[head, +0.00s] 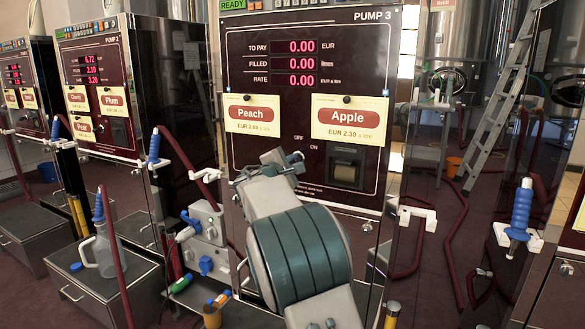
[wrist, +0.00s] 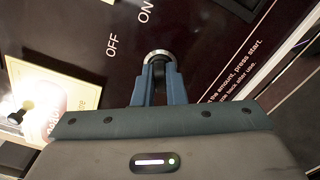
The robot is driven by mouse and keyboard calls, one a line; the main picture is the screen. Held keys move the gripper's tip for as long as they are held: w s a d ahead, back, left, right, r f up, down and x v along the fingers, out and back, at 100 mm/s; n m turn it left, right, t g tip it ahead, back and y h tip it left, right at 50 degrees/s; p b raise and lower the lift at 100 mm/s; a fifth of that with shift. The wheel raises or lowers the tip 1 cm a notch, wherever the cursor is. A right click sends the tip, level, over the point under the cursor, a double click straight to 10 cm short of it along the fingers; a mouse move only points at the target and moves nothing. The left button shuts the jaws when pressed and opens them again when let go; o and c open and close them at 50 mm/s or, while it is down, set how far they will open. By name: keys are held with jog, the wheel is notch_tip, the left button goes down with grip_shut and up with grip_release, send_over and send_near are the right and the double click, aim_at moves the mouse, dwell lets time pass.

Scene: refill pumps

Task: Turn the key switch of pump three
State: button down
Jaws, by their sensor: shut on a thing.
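Pump three (head: 300,100) stands in front of me, with "PUMP 3" at its top right and three red displays reading 0.00. Its key switch (wrist: 158,55) shows in the wrist view as a round silver ring with a dark middle, beside the printed words OFF and ON. My gripper (wrist: 157,72) is shut on the dark key at the ring, its blue fingers on either side. In the head view my gripper (head: 296,158) is against the panel below the Peach card, and my arm hides the key switch there. Which way the key points is hard to tell.
Peach (head: 252,114) and Apple (head: 348,117) price cards hang on the panel. A dark slot unit (head: 347,166) sits below Apple. Pump 2 (head: 95,80) stands at left. Valves (head: 207,220) and a ladder (head: 495,100) flank the pump.

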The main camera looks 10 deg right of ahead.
dwell(0.3)
jog(key=c, duration=1.5)
grip_release()
jog(key=p+v, duration=0.1)
jog(key=v, duration=1.3)
